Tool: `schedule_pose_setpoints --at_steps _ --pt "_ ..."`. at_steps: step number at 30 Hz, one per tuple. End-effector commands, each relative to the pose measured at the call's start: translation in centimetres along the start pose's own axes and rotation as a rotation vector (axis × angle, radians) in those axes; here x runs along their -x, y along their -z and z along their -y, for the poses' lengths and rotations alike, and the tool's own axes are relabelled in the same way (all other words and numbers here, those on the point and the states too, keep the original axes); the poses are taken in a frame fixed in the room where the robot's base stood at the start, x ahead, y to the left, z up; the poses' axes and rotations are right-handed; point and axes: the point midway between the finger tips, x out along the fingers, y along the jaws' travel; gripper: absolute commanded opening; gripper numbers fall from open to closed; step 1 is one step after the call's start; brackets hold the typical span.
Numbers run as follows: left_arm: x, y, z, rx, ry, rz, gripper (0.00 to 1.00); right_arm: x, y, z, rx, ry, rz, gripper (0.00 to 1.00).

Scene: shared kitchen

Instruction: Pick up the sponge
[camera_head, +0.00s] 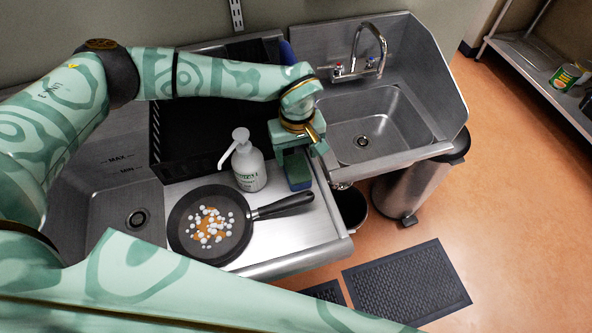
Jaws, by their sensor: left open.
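The sponge (299,184), blue and green, is on the metal counter, right of the soap bottle and above the pan's handle. My left gripper (295,158) reaches in from the upper left and points down directly over the sponge. Its jaws are open, with the fingers close to the sponge's upper end, which they partly hide. I cannot tell whether they touch it. My right arm crosses the bottom of the view, and its gripper is out of view.
A white pump bottle (248,168) stands just left of the sponge. A black frying pan (179,228) with orange and white contents sits in front, its handle (285,205) just below the sponge. A black crate (165,170) is behind; a sink (400,128) is to the right.

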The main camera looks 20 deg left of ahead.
Motion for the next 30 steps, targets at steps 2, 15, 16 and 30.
schedule_pose_setpoints --at_steps 2,15,16,30 --pt "-1.4 0.0 -0.1 0.0 -0.001 0.002 0.62 -0.2 0.2 0.8 -0.002 0.01 -0.002 0.0" --pt "-6.8 0.4 -0.1 -0.001 -0.001 0.002 0.62 -0.5 0.1 0.9 0.001 0.011 -0.002 0.0" --pt "-7.1 0.4 -0.1 -0.001 -0.001 0.002 0.62 -0.6 0.1 0.8 0.001 0.011 -0.002 0.0" --pt "-7.6 0.5 -0.1 -0.002 -0.002 -0.001 0.3 -0.6 0.0 0.3 0.002 0.004 0.0 0.0"
